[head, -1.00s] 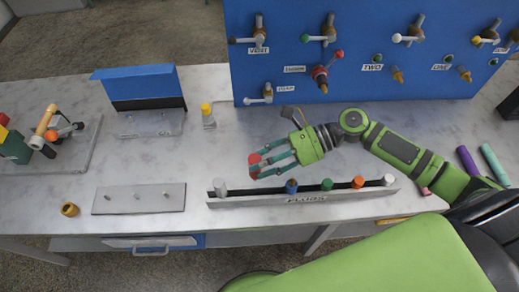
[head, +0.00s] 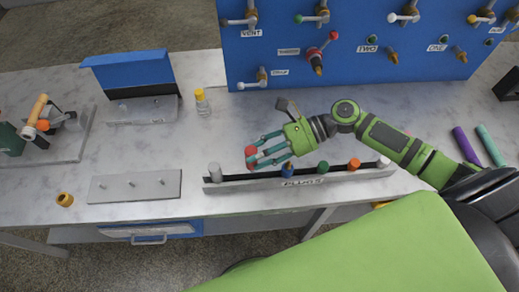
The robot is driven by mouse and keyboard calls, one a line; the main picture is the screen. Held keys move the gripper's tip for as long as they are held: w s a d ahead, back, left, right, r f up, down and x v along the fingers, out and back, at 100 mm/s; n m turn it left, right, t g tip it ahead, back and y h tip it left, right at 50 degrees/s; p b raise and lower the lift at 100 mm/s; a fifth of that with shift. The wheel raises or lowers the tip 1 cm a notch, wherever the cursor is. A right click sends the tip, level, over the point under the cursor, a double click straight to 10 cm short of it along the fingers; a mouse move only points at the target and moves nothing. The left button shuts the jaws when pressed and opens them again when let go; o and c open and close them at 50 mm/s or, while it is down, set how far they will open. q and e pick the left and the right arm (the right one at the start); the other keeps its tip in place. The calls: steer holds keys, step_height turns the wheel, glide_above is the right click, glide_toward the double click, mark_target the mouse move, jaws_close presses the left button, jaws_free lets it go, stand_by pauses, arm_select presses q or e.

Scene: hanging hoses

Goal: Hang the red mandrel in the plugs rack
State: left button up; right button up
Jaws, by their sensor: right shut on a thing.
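My right gripper (head: 261,154) reaches in from the right and is shut on the red mandrel (head: 251,155). Only the red end of the mandrel shows between the fingertips; the rest is hidden. The plugs rack (head: 303,182) is a long grey rail with a "PLUGS" label near the front of the table. It holds a white plug at the left end, then blue, green, orange and white ones. The gripper is over the rack's left part, between the left white plug (head: 214,172) and the blue plug (head: 287,171). I cannot tell the height of the mandrel above the rack. My left gripper is not in view.
A blue panel (head: 350,65) with valves stands at the back. A grey plate with pegs (head: 135,186) lies left of the rack. Purple (head: 466,144) and teal (head: 490,144) cylinders lie at the right.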

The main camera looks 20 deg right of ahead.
step_height(320, 180, down, 2)
steer(key=shift+f+b, duration=0.15)
steer(key=shift+b, duration=0.3)
steer(key=shift+p, duration=1)
stand_by(1.3)
steer(key=shift+f+b, duration=0.75)
steer(key=shift+f, duration=0.45)
steer(key=shift+r, duration=0.15)
steer(key=shift+r+p, duration=0.75)
steer(key=shift+p, duration=0.3)
steer(key=shift+p, duration=0.8)
stand_by(1.2)
steer(key=shift+f+b, duration=0.35)
steer(key=shift+f, duration=0.15)
